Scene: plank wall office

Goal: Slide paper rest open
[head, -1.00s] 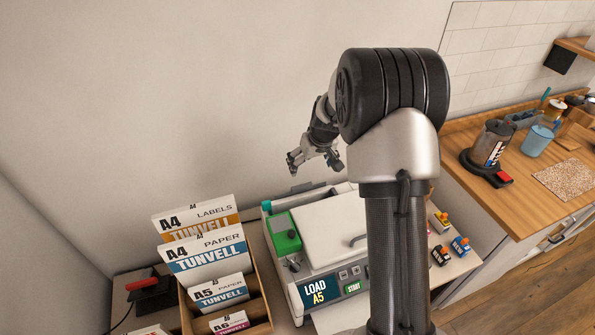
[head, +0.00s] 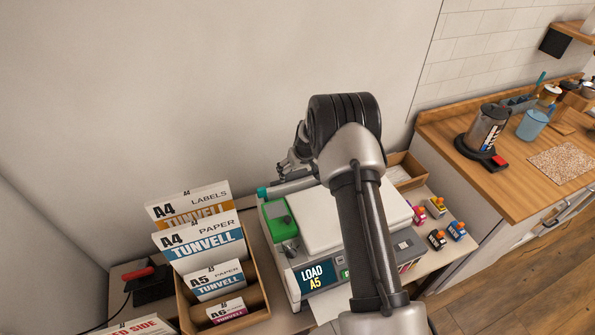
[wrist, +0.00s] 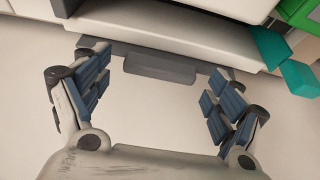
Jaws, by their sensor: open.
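The printer (head: 322,268) stands on the low desk, with a white lid, a green unit at its left and a display reading "LOAD A5". At its back edge, a grey bar with a protruding tab, apparently the paper rest (wrist: 160,68), shows in the wrist view. My gripper (head: 291,170) is low behind the printer's back edge, partly hidden by my arm. In the wrist view my gripper (wrist: 155,98) is open, its blue-padded fingers on either side of the tab. Nothing is held, and I see no clear contact with the tab.
A teal part (wrist: 285,62) sticks out beside the grey bar. A wooden box of paper packs (head: 262,300) stands left of the printer. Small ink bottles (head: 437,240) stand at its right. The wall (head: 150,100) is close behind. A wooden counter (head: 500,180) is at the right.

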